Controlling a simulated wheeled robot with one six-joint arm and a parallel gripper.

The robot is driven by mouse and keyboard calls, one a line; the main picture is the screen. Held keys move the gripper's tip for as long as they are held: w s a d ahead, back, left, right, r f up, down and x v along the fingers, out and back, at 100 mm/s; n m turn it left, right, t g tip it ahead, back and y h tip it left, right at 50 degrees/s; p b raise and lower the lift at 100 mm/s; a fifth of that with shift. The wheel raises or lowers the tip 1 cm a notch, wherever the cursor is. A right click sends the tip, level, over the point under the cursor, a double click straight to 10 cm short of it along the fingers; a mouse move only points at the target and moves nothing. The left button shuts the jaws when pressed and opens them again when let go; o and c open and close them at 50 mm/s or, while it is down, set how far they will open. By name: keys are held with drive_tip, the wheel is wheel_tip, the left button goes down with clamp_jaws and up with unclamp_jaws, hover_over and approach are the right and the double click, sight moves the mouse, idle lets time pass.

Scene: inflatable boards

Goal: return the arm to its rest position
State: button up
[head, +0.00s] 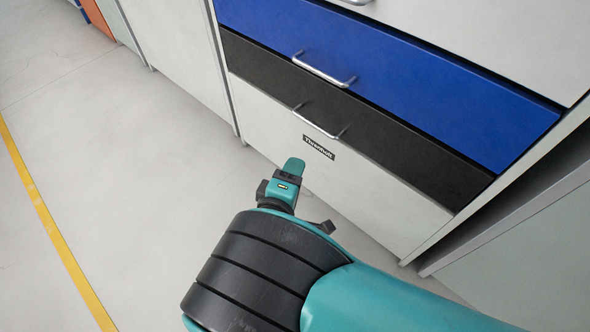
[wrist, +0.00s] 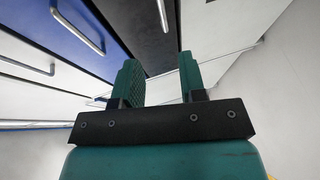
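My gripper (wrist: 160,80) shows in the wrist view with its two green fingers apart and nothing between them. In the head view my gripper (head: 293,168) is partly hidden by my own teal and black arm, and one fingertip stands out in front of the cabinet's lower part. The arm reaches in from the bottom right. The gripper appears apart from the cabinet front, though the exact gap is hard to tell.
A cabinet has a blue drawer (head: 390,70), a black drawer (head: 350,120) and a white lower front (head: 345,180) with a dark label. Metal handles (head: 323,70) stick out. Grey floor (head: 120,170) lies clear at left, with a yellow line (head: 50,220).

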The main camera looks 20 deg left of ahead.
drive_tip(key=m+g+h, duration=0.3)
drive_tip(key=m+g, duration=0.6)
drive_tip(key=g, duration=0.1)
approach(400, 124)
wheel_tip(400, 124, down, 4)
drive_tip(key=s+d+r+m+g+y, duration=0.2)
drive_tip(key=s+d+r+g, duration=0.2)
drive_tip(key=s+d+r, duration=0.35)
drive_tip(key=s+d+r+g+y+p, duration=0.1)
drive_tip(key=s+d+r+y, duration=0.1)
drive_tip(key=s+d+r, duration=0.3)
drive_tip(key=s+d+r+g+y, duration=0.1)
drive_tip(key=s+d+r+y, duration=0.1)
drive_tip(key=s+r, duration=0.35)
wheel_tip(400, 124, up, 31)
drive_tip(key=s+p, duration=0.1)
drive_tip(key=p, duration=3.1)
drive_tip(key=shift+p, duration=0.3)
drive_tip(key=shift+f, duration=0.1)
